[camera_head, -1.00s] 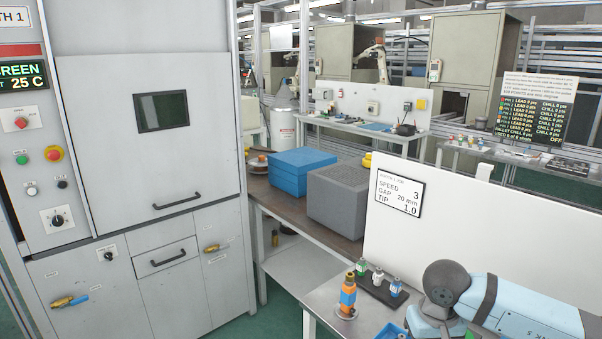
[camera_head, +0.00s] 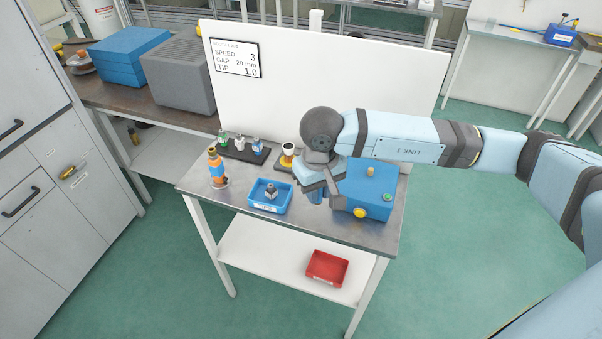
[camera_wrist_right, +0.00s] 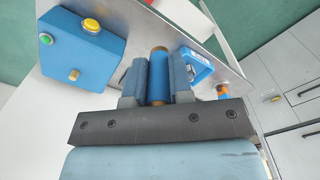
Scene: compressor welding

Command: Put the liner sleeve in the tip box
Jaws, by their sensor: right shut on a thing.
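My right gripper (camera_head: 318,190) is over the steel table, between the tip box and a blue button box. In the right wrist view, the right gripper (camera_wrist_right: 157,88) is shut on a blue cylinder with a brown end, which looks like the liner sleeve (camera_wrist_right: 158,70). In the head view the arm and fingers mostly hide it. The tip box (camera_head: 282,207) is a small blue open tray with a white label, left of the gripper. A small dark and pale part (camera_head: 271,191) is in it. The tip box also shows in the right wrist view (camera_wrist_right: 201,72), partly behind a finger. My left gripper is out of view.
A blue button box (camera_head: 375,192) stands right of the gripper. An orange and blue bottle-like item (camera_head: 216,168) and a dark rack (camera_head: 245,152) of small bottles are left. A white panel (camera_head: 290,75) closes the back. A red tray (camera_head: 327,268) lies on the lower shelf.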

